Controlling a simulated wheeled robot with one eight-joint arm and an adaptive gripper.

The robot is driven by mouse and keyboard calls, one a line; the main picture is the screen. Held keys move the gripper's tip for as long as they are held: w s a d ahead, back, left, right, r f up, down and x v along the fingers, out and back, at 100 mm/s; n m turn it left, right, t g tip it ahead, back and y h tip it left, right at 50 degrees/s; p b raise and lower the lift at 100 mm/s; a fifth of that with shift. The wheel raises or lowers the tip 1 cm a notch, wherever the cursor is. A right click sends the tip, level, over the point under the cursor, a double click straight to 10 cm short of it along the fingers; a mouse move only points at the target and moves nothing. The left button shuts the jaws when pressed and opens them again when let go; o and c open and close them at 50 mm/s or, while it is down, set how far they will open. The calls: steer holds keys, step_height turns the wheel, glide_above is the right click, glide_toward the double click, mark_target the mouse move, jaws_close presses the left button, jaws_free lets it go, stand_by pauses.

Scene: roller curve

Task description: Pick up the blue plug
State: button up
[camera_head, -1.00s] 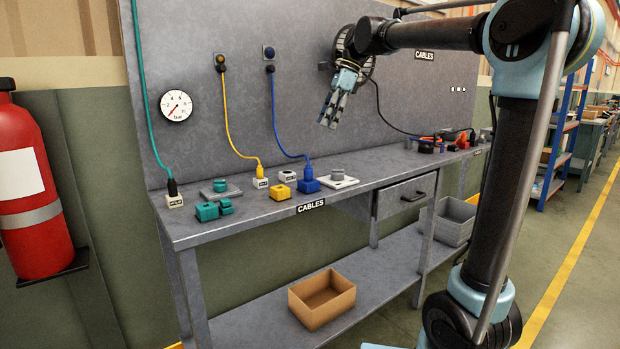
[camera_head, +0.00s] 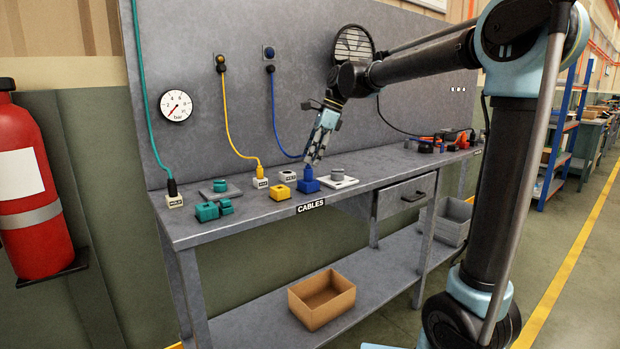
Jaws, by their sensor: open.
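The blue plug (camera_head: 307,172) stands in a blue block on the workbench, at the lower end of a blue cable (camera_head: 275,117) that hangs from the panel. My gripper (camera_head: 314,160) is open and points down just above and slightly right of the plug. The fingers partly overlap the plug's top in this view. I cannot tell whether they touch it or are around it.
Left of the plug, the bench (camera_head: 240,230) holds a yellow block (camera_head: 279,192), labelled white blocks and green blocks (camera_head: 207,211). A white plate with a grey knob (camera_head: 338,180) stands close on the right. A yellow cable (camera_head: 229,125) hangs left of the blue one.

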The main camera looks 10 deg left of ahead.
mark_target(308, 168)
steer(key=x, duration=0.5)
steer(key=shift+w+d+f, duration=0.1)
steer(key=shift+w+d, duration=0.1)
steer(key=c, duration=1.1)
